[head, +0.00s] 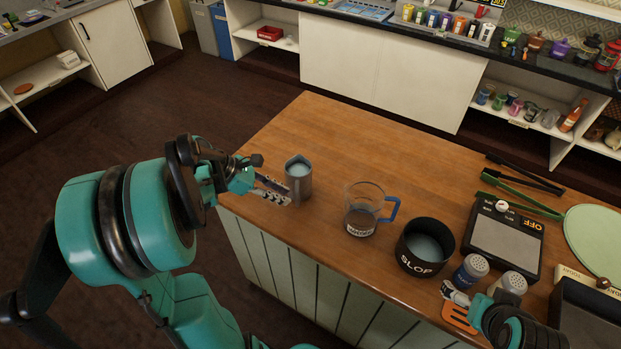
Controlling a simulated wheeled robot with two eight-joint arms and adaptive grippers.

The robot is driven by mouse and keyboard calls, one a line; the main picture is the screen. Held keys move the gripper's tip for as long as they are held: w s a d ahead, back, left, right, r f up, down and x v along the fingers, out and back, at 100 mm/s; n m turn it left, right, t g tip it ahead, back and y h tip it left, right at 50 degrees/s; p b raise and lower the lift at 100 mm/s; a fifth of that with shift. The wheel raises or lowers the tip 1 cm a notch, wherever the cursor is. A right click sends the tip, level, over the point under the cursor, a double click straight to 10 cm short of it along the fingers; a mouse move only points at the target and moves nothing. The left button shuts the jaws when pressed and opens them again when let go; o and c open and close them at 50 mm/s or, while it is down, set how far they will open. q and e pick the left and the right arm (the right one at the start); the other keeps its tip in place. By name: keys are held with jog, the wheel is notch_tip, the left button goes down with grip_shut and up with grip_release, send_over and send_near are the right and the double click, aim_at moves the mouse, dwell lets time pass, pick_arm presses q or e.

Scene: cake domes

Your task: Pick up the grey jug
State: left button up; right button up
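The grey jug (299,180) stands upright on the wooden counter, near its left edge, with something pale blue inside. My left gripper (279,192) is low over the counter just left of the jug. Its two fingers show apart and point at the jug's left side. Their tips are close to the jug; whether they touch it I cannot tell. Any handle of the jug is hidden. My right gripper (457,300) is at the near right edge, by the shakers, partly out of view; its finger opening is unclear.
A clear measuring jug (362,212) with a blue handle stands right of the grey jug. Then come a black SLOP pot (424,247), two shakers (471,271), a black scale (506,241) and tongs (524,176). The wooden counter (345,135) behind the jugs is bare.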

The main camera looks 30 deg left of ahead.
aim_at(307, 211)
pick_arm(q)
jog(key=b+x, duration=0.1)
jog(key=x, duration=0.3)
jog(key=shift+w+d+f, duration=0.15)
jog(key=shift+f, duration=0.1)
jog(key=b+x, duration=0.2)
jog(key=x, duration=0.3)
jog(key=shift+w+d+r, duration=0.1)
jog(key=shift+d+r, duration=0.05)
jog(key=shift+d, duration=0.1)
pick_arm(e)
notch_tip(307, 211, down, 4)
jog(key=shift+r, duration=0.1)
pick_arm(q)
jog(key=shift+r, duration=0.1)
jog(key=shift+c, duration=0.5)
grip_shut()
